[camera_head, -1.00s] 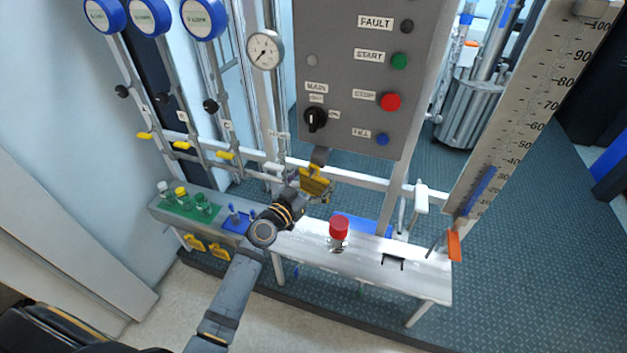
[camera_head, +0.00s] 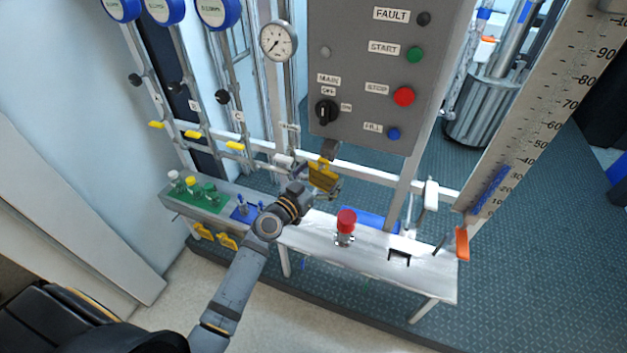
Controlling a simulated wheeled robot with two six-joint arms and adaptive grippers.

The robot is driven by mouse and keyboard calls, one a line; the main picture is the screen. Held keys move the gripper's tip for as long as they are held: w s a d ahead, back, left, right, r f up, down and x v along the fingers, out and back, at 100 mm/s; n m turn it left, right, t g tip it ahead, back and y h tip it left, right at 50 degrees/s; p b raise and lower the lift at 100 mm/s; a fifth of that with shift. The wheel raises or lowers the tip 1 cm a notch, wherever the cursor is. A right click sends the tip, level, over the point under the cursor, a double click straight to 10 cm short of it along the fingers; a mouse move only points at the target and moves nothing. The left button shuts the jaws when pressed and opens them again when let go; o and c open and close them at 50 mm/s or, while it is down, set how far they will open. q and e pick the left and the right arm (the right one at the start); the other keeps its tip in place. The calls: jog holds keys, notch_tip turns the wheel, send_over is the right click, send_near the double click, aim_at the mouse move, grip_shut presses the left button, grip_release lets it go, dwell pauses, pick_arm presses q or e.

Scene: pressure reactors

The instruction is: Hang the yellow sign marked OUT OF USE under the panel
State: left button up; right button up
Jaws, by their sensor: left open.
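The yellow sign (camera_head: 322,173) is just below the grey panel (camera_head: 365,140), under a small grey bracket (camera_head: 330,148) at the panel's lower edge. Its lettering is too small to read. It looks hung there, but the contact with the bracket is not clear. My left gripper (camera_head: 325,189) is open at the sign's lower edge, with its fingers partly hidden by the sign and the wrist. I cannot tell whether they touch it. My right gripper is not in view.
Two more yellow signs (camera_head: 203,231) (camera_head: 227,241) hang at the front of the bench's left end. A red-topped fitting (camera_head: 346,222) stands on the white bench (camera_head: 425,273). A white rail crosses behind my left gripper.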

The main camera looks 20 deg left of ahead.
pick_arm(q)
jog(key=v, duration=1.1)
jog(key=shift+s, duration=0.1)
jog(key=s+a+f+n+g+y, duration=0.1)
jog(key=s+a+f+g, duration=0.2)
jog(key=f, duration=0.9)
jog(key=s+a+f+n+g+y, duration=0.1)
jog(key=s+a+f+g+y, duration=0.15)
jog(key=f, duration=0.95)
jog(key=s+a+f+g+y, duration=0.15)
jog(key=s+f, duration=0.25)
jog(key=f, duration=0.8)
jog(key=s+f+g, duration=0.3)
jog(key=s+f, duration=0.3)
jog(key=s, duration=0.3)
jog(key=s+f+g, duration=0.3)
jog(key=s+f, duration=0.4)
jog(key=s, duration=0.3)
jog(key=s+f+n+g+y+b, duration=0.1)
jog(key=s+f+g, duration=0.2)
jog(key=s+f, duration=0.3)
jog(key=s, duration=0.4)
jog(key=shift+a+f, duration=0.15)
jog(key=shift+a, duration=0.15)
